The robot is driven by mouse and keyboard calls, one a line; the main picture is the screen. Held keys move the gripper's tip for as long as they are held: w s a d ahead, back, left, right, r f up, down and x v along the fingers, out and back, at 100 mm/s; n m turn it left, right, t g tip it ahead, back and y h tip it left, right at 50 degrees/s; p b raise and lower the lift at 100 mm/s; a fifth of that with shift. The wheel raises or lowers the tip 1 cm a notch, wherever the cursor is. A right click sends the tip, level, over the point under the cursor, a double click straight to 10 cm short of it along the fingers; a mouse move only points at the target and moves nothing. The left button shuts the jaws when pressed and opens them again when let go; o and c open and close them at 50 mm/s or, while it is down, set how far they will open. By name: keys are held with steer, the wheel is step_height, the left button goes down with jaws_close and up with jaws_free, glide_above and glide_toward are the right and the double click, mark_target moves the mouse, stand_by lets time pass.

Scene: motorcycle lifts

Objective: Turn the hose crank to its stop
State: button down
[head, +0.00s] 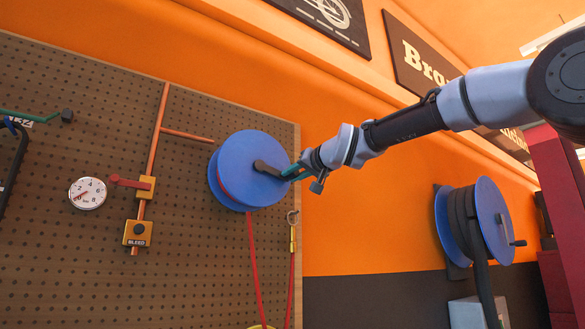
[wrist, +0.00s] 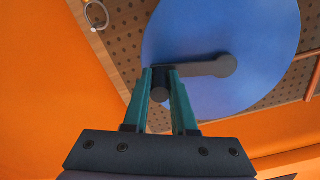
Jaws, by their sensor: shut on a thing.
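A blue hose reel (head: 241,152) with red hose is mounted at the right edge of the pegboard in the head view. Its dark crank (head: 266,168) points right and slightly down from the hub. My gripper (head: 292,172) is at the crank's outer end. In the wrist view the blue disc (wrist: 225,30) fills the upper middle, and the grey crank arm (wrist: 208,68) runs left from the hub. My teal fingers (wrist: 162,80) are shut on the dark crank handle (wrist: 159,92) between them. The handle's inner part is partly hidden.
The red hose (head: 254,262) hangs below the reel, beside a brass fitting (head: 293,238). Left are a copper pipe (head: 157,128), a red valve lever (head: 128,182) and a gauge (head: 87,193). A second blue reel (head: 494,218) with black hose hangs at right.

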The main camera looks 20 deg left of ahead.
steer(key=f+m, duration=0.2)
steer(key=m, duration=0.1)
steer(key=shift+s+a+f, duration=0.1)
steer(key=shift+s+a, duration=0.1)
steer(key=shift+s, duration=0.05)
steer(key=f+m, duration=0.1)
steer(key=s+m, duration=0.1)
steer(key=shift+a+f+m, duration=0.3)
steer(key=shift+a+f, duration=0.1)
steer(key=shift+s+a+f+m, duration=0.35)
steer(key=shift+s+f+m, duration=0.1)
steer(key=shift+m, duration=0.45)
steer(key=m, duration=0.1)
steer(key=s+a+f+m, duration=0.1)
steer(key=m, duration=0.1)
steer(key=s+a+m, duration=0.1)
steer(key=shift+f, duration=0.35)
steer(key=shift+s+a+f+m, duration=0.1)
steer(key=shift+s+a+m, duration=0.45)
steer(key=shift+m, duration=0.5)
steer(key=shift+s+a+f+m, duration=0.1)
steer(key=shift+s+a+m, duration=0.3)
steer(key=shift+s+m, duration=0.45)
steer(key=shift+w, duration=0.15)
steer(key=c, duration=0.7)
jaws_free()
steer(key=shift+m, duration=0.3)
steer(key=shift+c, duration=0.2)
steer(key=shift+d+r, duration=0.1)
